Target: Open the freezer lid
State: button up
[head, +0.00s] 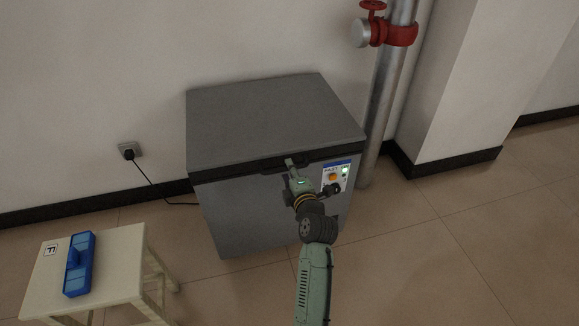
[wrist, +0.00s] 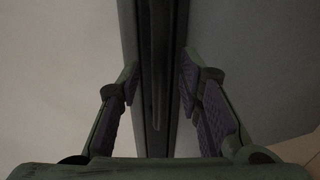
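The grey chest freezer (head: 225,215) stands against the wall in the head view. Its flat grey lid (head: 270,112) is down. A dark handle strip (head: 240,167) runs along the lid's front edge. My gripper (head: 291,166) is at the middle of that front edge. In the wrist view, the fingers of my gripper (wrist: 160,75) are spread, one on each side of the dark handle strip (wrist: 158,100). Gaps show beside the strip, and I cannot tell whether a fingertip touches it. My arm hides part of the freezer's front.
A panel (head: 345,170) with lights and an orange knob is on the freezer's front right. A grey pipe (head: 384,110) with a red valve stands behind at right. A stool (head: 118,260) with a blue caddy (head: 79,262) is at lower left. A cord runs to the wall outlet (head: 130,149).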

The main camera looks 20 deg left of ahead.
jog(key=shift+x, duration=1.2)
jog(key=shift+c, duration=0.5)
grip_shut()
